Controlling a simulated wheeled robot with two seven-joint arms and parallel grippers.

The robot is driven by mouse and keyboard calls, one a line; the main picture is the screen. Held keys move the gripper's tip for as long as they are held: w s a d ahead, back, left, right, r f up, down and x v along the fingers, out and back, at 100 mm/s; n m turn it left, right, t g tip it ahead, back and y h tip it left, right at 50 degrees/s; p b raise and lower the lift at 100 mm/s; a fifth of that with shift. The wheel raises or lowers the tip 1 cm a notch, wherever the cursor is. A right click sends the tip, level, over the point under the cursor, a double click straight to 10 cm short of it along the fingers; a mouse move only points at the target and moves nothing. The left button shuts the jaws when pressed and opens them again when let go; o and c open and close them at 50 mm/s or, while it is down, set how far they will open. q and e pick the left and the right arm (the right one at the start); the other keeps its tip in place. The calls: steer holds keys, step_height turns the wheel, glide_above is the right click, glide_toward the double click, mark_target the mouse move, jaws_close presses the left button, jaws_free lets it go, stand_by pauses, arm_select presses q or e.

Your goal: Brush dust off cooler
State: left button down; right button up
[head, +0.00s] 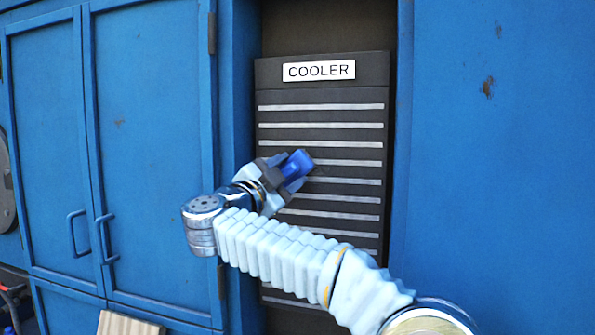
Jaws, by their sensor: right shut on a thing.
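The cooler (320,98) is a dark upright panel with light horizontal slats and a white label reading COOLER (319,71). It sits in a recess between blue panels. My right arm comes in from the lower right, and my right gripper (284,172) is in front of the left-middle slats. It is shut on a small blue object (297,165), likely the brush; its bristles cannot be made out. I cannot tell whether it touches the slats. My arm hides part of the lower slats. No dust can be clearly made out. My left gripper is not in view.
Blue cabinet doors (150,130) with two handles (104,240) stand at the left. A plain blue panel (490,170) with rust spots is at the right. A light ribbed object (128,324) shows at the bottom left. The cooler's upper slats are unobstructed.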

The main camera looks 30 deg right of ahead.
steer(key=shift+s+a+b, duration=0.4)
steer(key=shift+s+a, duration=0.6)
steer(key=shift+a, duration=0.2)
steer(key=shift+s+a+b, duration=0.4)
steer(key=shift+s+a, duration=0.55)
steer(key=shift+a, duration=0.2)
steer(key=shift+s+a+b, duration=0.3)
steer(key=shift+s+a, duration=0.65)
steer(key=shift+a, duration=0.2)
steer(key=shift+f, duration=0.1)
